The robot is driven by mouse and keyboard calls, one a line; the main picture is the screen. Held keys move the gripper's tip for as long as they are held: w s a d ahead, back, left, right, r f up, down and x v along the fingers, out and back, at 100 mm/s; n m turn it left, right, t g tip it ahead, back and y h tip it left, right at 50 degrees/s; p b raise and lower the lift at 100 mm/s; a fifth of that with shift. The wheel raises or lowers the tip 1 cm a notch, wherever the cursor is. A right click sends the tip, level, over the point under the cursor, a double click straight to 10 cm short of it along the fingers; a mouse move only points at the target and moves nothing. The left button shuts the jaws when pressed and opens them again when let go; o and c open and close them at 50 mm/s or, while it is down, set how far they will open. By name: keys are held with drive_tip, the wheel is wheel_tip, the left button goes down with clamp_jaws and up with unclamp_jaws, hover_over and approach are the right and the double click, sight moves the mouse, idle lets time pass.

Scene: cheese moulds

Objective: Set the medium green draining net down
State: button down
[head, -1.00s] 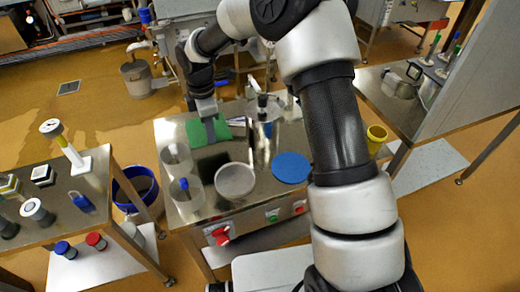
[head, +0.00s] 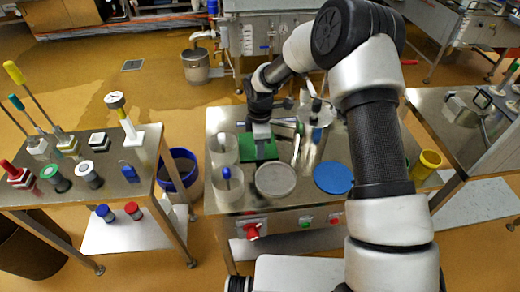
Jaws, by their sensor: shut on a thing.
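The medium green draining net (head: 262,152) is at the left part of the middle steel table (head: 222,116) in the head view. My gripper (head: 261,138) points down from above and is shut on the net, covering its middle. The net is between the clear rear beaker and the upright tools. I cannot tell if it touches the table top or hangs just above it.
A grey disc (head: 275,180) and a blue disc (head: 334,178) lie in front. Upright metal tools (head: 316,112) stand right of the net. A yellow bucket (head: 426,164) is at the right.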

drive_tip(key=shift+f, duration=0.1)
drive_tip(key=shift+f, duration=0.15)
drive_tip(key=c, duration=1.9)
unclamp_jaws()
drive_tip(key=shift+o, duration=0.2)
